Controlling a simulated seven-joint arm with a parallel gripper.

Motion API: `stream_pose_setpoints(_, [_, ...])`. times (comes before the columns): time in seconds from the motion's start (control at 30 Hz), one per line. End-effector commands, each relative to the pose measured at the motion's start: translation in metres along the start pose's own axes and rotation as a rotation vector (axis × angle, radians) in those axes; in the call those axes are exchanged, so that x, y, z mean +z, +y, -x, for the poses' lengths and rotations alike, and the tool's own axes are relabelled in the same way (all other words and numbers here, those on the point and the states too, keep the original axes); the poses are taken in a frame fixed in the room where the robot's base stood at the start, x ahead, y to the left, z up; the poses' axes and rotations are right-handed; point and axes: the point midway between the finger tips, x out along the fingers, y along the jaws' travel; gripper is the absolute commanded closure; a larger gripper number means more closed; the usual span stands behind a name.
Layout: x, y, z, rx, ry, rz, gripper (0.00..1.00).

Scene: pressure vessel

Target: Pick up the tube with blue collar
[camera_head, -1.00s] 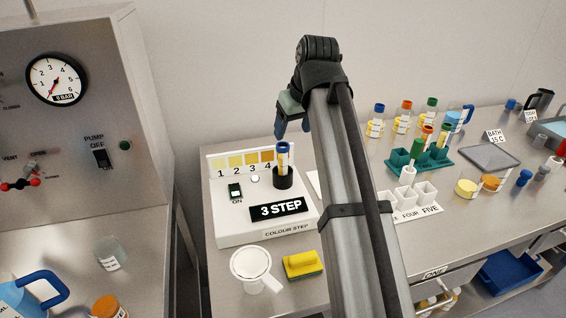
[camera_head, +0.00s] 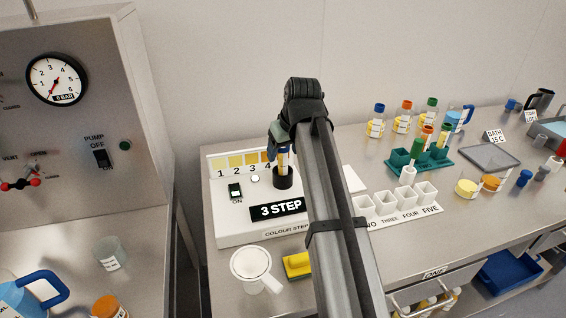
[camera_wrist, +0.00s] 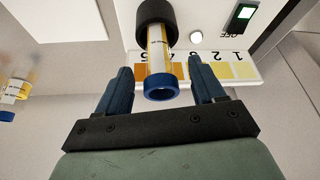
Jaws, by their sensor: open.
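The tube with blue collar (camera_head: 283,158) stands in the black round holder (camera_head: 283,178) on the colour step box (camera_head: 228,222). In the wrist view the tube (camera_wrist: 158,65) has yellow contents, a white label and an open blue collar facing the camera. My gripper (camera_wrist: 160,72) is open, with one dark blue finger on each side of the tube near its collar. Gaps show between the fingers and the tube. In the head view my gripper (camera_head: 279,140) is at the tube's top and partly hides it. The tube's lower end is hidden in the holder (camera_wrist: 155,18).
A white mug (camera_head: 250,266) and a yellow sponge (camera_head: 297,264) lie in front of the box. To the right stand white cups (camera_head: 407,198), a green rack (camera_head: 405,160) with tubes, and several bottles (camera_head: 402,118). The pump panel (camera_head: 75,130) is at left.

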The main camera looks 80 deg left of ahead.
Motion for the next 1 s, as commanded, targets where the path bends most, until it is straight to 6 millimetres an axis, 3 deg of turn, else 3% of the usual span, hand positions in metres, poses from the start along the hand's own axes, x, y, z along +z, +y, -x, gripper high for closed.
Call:
stream_pose_setpoints(0.23, [-0.002, 0.001, -0.032, 0.0, -0.001, 0.0, 0.32])
stream_pose_setpoints(0.53, [-0.002, 0.001, -0.037, 0.0, 0.0, 0.0, 0.33])
stream_pose_setpoints(1.0, [-0.002, 0.001, -0.037, 0.0, 0.0, 0.0, 0.78])
